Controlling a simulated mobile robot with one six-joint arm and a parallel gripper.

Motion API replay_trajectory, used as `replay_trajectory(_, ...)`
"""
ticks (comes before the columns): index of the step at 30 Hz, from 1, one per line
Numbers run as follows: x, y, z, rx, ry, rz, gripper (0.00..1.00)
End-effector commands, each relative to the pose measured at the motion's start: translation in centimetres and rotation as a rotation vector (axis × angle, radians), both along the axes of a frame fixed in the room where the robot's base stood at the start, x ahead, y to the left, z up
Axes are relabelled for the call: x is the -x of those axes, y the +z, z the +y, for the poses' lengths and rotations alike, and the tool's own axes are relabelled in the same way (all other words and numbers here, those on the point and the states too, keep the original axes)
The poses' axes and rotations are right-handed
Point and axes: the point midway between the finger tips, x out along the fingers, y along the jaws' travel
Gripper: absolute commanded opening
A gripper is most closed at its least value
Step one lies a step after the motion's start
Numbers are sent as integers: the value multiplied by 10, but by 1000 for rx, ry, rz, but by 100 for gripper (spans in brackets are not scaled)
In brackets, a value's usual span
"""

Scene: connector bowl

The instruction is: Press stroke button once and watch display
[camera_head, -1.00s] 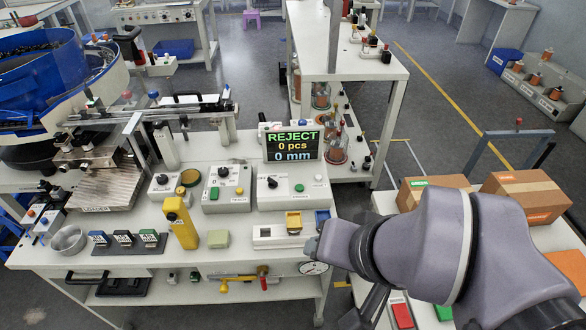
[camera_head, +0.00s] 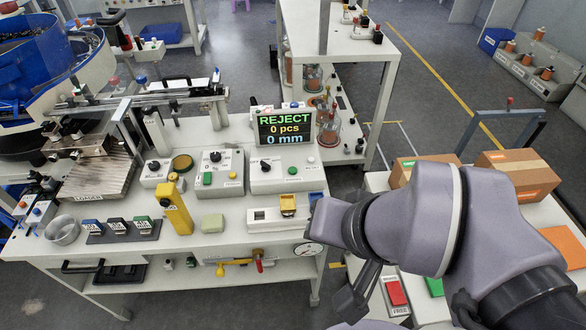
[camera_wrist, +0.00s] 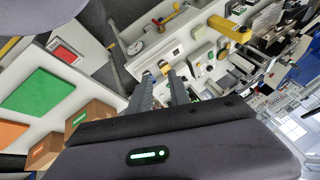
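The display (camera_head: 285,127) stands at the back of the white bench and reads REJECT, 0 pcs, 0 mm.
A yellow upright block (camera_head: 177,209) and a white fixture (camera_head: 266,217) with a yellow block stand near the bench's front. A round gauge (camera_head: 307,249) is at the front right edge. A red button (camera_head: 396,293) and cardboard boxes (camera_head: 518,175) are on the right table.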

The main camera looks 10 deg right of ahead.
Motion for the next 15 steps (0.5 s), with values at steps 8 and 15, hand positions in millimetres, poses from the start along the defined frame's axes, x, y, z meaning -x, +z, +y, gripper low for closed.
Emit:
replay_trajectory(8,0,0,0,0,0,0,0)
replay_trajectory(15,0,0,0,0,0,0,0)
